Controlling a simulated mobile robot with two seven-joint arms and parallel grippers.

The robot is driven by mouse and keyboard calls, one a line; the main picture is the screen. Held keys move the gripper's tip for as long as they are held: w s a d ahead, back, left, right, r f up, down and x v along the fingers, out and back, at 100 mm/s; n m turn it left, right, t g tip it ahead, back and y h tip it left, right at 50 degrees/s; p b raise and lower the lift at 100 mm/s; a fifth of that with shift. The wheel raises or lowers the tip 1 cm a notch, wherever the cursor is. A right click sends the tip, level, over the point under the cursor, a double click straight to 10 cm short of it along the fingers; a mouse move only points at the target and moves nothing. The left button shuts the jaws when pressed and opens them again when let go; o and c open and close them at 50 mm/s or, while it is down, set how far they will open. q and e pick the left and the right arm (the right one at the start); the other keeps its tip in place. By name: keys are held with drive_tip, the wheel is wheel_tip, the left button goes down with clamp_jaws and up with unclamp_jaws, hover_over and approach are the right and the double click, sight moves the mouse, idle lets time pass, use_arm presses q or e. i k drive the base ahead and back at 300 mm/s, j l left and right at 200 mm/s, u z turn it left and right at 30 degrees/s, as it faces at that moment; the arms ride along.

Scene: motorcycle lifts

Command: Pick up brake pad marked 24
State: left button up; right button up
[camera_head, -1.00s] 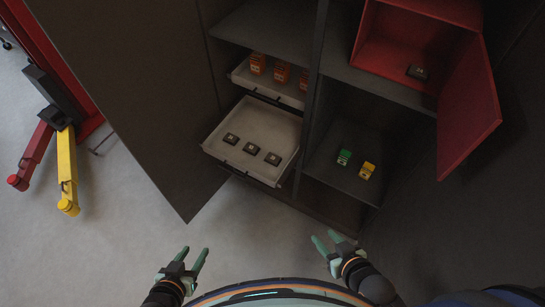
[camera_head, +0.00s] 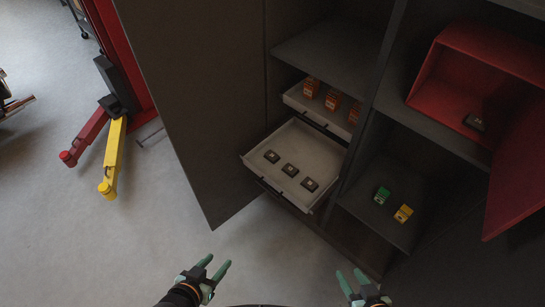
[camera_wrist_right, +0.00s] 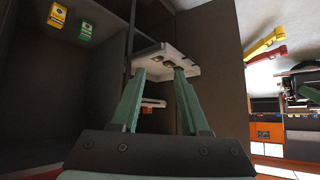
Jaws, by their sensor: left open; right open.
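Several dark brake pads lie in the cabinet. Three of them, including the middle one (camera_head: 290,170), sit in a row in the open lower drawer (camera_head: 310,140). Another dark pad (camera_head: 474,122) lies inside the red box (camera_head: 440,85) on the right shelf. It carries a small light marking that looks like 24, but it is too small to be sure. Markings on the drawer pads are unreadable. My left gripper (camera_head: 213,264) is open and empty in front of the cabinet. My right gripper (camera_head: 350,278) is open and empty, below the shelves; its fingers show in the right wrist view (camera_wrist_right: 158,85).
Orange boxes (camera_head: 332,99) stand in the upper drawer. A green box (camera_head: 382,195) and a yellow box (camera_head: 403,214) sit on the lower right shelf. The open cabinet door (camera_head: 195,100) stands left, the red box's open door (camera_head: 520,180) right. The floor at left front is clear.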

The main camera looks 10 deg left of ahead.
sight(271, 156)
drive_tip(key=i+j+u, duration=0.15)
drive_tip(key=u, duration=0.2)
drive_tip(key=i+j+u, duration=0.1)
drive_tip(key=u, duration=0.25)
drive_tip(key=i+u, duration=0.3)
drive_tip(key=k+j, duration=0.05)
